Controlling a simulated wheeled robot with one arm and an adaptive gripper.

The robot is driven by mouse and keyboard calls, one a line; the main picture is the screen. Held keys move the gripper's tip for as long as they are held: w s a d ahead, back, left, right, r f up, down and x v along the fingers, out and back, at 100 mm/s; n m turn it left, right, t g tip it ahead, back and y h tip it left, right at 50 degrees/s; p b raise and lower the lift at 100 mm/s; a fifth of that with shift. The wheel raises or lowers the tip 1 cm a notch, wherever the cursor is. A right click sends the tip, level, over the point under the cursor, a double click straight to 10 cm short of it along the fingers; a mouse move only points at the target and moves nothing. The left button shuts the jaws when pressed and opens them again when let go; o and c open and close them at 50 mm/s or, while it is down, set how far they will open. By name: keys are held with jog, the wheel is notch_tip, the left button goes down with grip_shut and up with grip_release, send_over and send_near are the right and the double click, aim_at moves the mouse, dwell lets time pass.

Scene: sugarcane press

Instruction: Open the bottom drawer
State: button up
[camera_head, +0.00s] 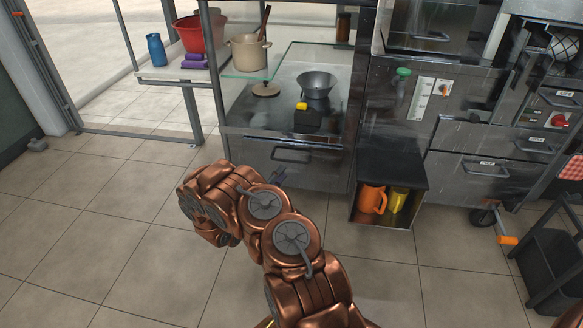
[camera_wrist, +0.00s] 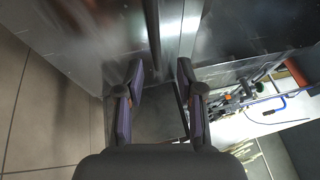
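A steel drawer (camera_head: 325,165) with a bar handle (camera_head: 290,155) is closed under the glass-topped counter, in front of my copper arm. Another steel drawer (camera_head: 450,172) with a handle and label is low in the right-hand cabinet and looks closed. The pictures do not settle which is the bottom drawer. In the wrist view my gripper (camera_wrist: 160,70) is open, with nothing between its two fingers. It faces shiny steel panels (camera_wrist: 90,40), and a dark bar (camera_wrist: 153,28) lies ahead of the fingers. In the head view my gripper is mostly hidden by my arm.
An open black box (camera_head: 392,165) with an orange mug (camera_head: 371,199) and a yellow cup (camera_head: 396,201) stands right of the counter. A black crate (camera_head: 553,255) is at the far right. A side table (camera_head: 160,75) stands at left.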

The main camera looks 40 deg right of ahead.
aim_at(291, 161)
jog(key=shift+f+b+x, duration=0.15)
jog(key=shift+b+x, duration=0.5)
jog(key=shift+x, duration=1.25)
jog(key=shift+f+b+x, duration=0.15)
jog(key=shift+b+x, duration=0.5)
jog(key=shift+x, duration=1.25)
jog(key=shift+w, duration=0.2)
jog(key=shift+c, duration=0.3)
grip_shut()
